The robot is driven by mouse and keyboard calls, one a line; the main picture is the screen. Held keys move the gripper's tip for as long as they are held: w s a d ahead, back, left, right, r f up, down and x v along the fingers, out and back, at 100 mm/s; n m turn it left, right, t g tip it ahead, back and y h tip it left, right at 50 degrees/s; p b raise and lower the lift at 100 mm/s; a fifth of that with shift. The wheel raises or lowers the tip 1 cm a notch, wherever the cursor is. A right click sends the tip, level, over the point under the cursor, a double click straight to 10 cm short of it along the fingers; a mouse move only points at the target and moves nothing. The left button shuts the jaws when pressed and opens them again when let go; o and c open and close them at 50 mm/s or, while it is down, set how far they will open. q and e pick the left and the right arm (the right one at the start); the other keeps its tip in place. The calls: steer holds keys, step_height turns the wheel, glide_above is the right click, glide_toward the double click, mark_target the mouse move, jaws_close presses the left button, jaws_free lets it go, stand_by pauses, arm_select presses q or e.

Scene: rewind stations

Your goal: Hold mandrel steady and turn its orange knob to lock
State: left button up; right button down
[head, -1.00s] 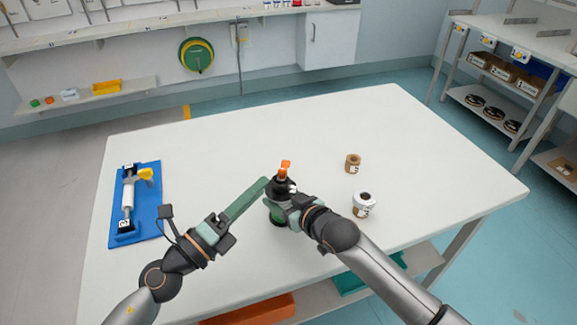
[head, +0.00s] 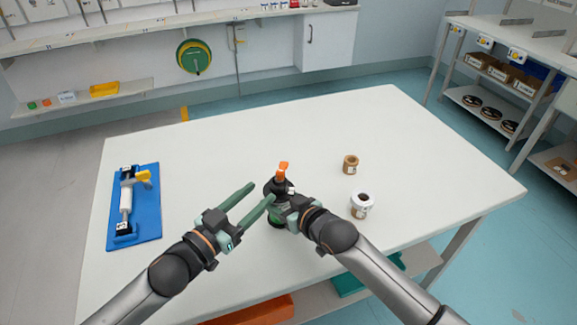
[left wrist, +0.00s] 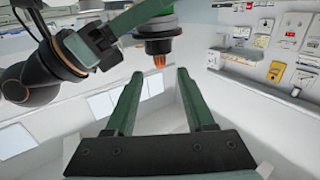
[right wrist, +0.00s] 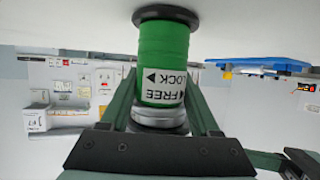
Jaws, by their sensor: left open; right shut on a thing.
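The mandrel stands upright on the white table (head: 240,140), its black top (head: 272,186) and orange knob (head: 283,169) showing in the head view. In the right wrist view its green body (right wrist: 163,62) bears a label (right wrist: 164,86) reading FREE and LOCK with arrows. My right gripper (right wrist: 160,108) is shut on the mandrel, its fingers on either side. My left gripper (head: 262,192) is open and empty just left of the mandrel. In the left wrist view the orange knob (left wrist: 159,62) lies beyond and between the open fingertips (left wrist: 156,75), apart from them.
A blue tray (head: 150,222) with a white roller and a yellow handle lies at the table's left. A small brown roll (head: 350,165) and a white-and-brown roll (head: 361,206) stand right of the mandrel. The far middle of the table is clear.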

mark_target(280, 174)
arm_select(q)
steer(key=x, duration=1.1)
steer(key=shift+w+d, duration=0.2)
steer(key=shift+w, duration=0.05)
jaws_close()
